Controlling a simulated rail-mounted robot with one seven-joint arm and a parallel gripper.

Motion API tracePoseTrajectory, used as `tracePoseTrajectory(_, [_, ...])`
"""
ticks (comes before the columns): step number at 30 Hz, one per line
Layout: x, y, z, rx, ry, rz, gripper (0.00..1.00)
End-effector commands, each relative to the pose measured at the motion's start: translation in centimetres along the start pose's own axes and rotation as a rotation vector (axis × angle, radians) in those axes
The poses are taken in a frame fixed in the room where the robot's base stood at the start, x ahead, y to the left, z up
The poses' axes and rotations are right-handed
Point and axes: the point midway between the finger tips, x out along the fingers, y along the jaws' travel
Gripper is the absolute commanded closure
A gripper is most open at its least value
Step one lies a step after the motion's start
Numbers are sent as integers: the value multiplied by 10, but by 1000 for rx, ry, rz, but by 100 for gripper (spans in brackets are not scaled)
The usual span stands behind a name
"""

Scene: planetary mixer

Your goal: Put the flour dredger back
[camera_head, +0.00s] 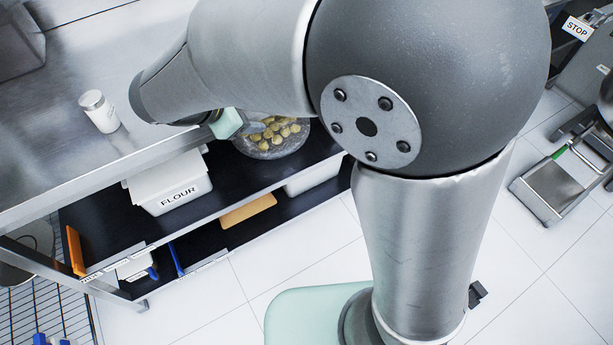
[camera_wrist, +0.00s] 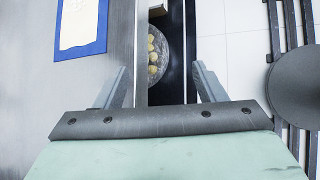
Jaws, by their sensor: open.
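The gripper is apart from the dredger.
A dark shelf under the worktop holds a white FLOUR bin (camera_head: 172,186) and a grey bowl of round yellowish pieces (camera_head: 272,140). The wrist view shows a blue-edged mat with a cream sheet (camera_wrist: 80,24). Tiled floor (camera_head: 285,248) lies clear in front.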

Motion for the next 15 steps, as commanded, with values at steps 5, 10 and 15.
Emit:
tracePoseTrajectory(5, [46,-119,94,701,74,-399,36])
tracePoseTrajectory(10, [47,-210,118,1327,84,-684,36])
tracePoseTrajectory(15, [39,-252,116,1725,71,-841,36])
